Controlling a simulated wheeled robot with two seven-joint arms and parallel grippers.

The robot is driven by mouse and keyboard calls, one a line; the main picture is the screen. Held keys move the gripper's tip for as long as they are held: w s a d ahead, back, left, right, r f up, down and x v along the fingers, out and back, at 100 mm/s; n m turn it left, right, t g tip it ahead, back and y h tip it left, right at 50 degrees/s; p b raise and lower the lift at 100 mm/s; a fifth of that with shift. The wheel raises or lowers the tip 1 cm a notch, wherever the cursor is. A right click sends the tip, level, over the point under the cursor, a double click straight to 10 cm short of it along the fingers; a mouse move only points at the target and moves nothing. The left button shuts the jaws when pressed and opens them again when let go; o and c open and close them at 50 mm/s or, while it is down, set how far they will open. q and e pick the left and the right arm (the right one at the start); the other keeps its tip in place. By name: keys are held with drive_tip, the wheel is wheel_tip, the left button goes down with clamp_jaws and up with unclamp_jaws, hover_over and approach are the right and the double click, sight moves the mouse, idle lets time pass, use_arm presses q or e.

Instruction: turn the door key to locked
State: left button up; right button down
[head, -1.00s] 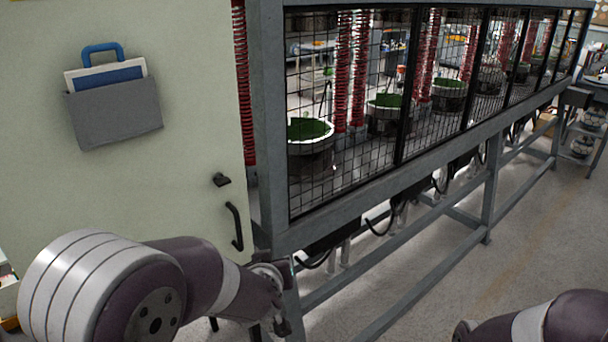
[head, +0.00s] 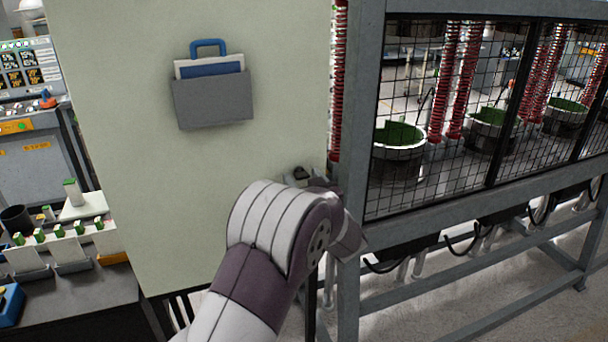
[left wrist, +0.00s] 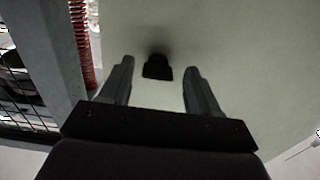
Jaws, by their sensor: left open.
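The door key (head: 301,173) is a small dark knob on the pale door (head: 270,60), near its right edge in the head view. In the left wrist view the key (left wrist: 157,67) stands out from the door between my two fingers, with a gap on each side. My left gripper (left wrist: 158,72) is open around it, and no finger seems to touch it. In the head view my arm hides most of the left gripper. My right gripper is not in view.
A grey pocket (head: 213,100) with a blue folder hangs on the door. A grey-framed mesh cage (head: 450,110) stands to the right, close beside my left arm. A bench (head: 80,300) with bins is at the left. My arm hides the black door handle.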

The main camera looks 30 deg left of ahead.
use_arm(q)
drive_tip(key=shift+w+a, duration=0.15)
drive_tip(key=shift+a, duration=0.15)
drive_tip(key=shift+w+d, duration=0.15)
drive_tip(key=shift+d, duration=0.1)
drive_tip(key=shift+c, duration=0.6)
drive_tip(key=c, duration=0.9)
